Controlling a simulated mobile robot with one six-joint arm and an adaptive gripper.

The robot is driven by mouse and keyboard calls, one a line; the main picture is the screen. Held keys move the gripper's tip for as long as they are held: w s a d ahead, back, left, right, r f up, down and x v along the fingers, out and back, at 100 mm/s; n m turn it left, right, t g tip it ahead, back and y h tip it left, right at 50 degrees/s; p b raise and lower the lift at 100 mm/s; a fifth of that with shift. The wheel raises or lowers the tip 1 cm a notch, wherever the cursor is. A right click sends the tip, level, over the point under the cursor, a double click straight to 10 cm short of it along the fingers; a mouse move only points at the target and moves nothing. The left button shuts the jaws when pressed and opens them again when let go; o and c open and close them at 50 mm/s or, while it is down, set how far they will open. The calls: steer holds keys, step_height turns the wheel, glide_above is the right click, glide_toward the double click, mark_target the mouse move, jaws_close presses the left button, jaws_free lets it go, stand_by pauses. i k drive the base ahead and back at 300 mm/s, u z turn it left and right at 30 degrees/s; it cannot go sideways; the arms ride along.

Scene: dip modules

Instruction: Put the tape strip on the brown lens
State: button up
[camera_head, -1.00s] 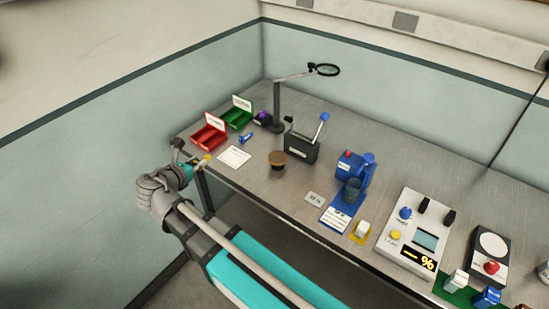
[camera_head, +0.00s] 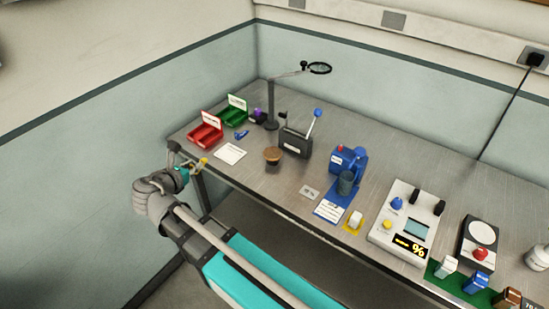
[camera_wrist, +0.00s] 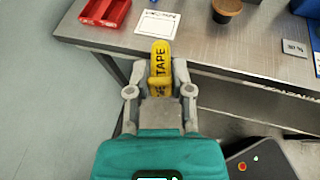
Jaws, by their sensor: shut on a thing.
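My gripper (camera_head: 197,168) is shut on the yellow tape strip (camera_head: 204,161), just off the table's front edge near its left end. In the wrist view the strip (camera_wrist: 160,56) stands up between the fingers (camera_wrist: 161,78), with the black letters "TAPE" on it. The brown lens (camera_head: 272,151) is a round brown-topped piece with a dark lower part on the table, to the right of my gripper and apart from it. In the wrist view the lens (camera_wrist: 228,5) is cut off by the top edge.
A white card (camera_head: 229,153) lies on the table (camera_head: 245,172) between gripper and lens. Red (camera_head: 205,136) and green (camera_head: 233,116) bins stand behind it. A dark box with a blue-knobbed lever (camera_head: 295,142) stands close behind the lens, near a magnifier stand (camera_head: 271,108).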

mark_target(273, 153)
steer(key=k, duration=1.2)
steer(key=z, duration=0.55)
steer(key=i, duration=1)
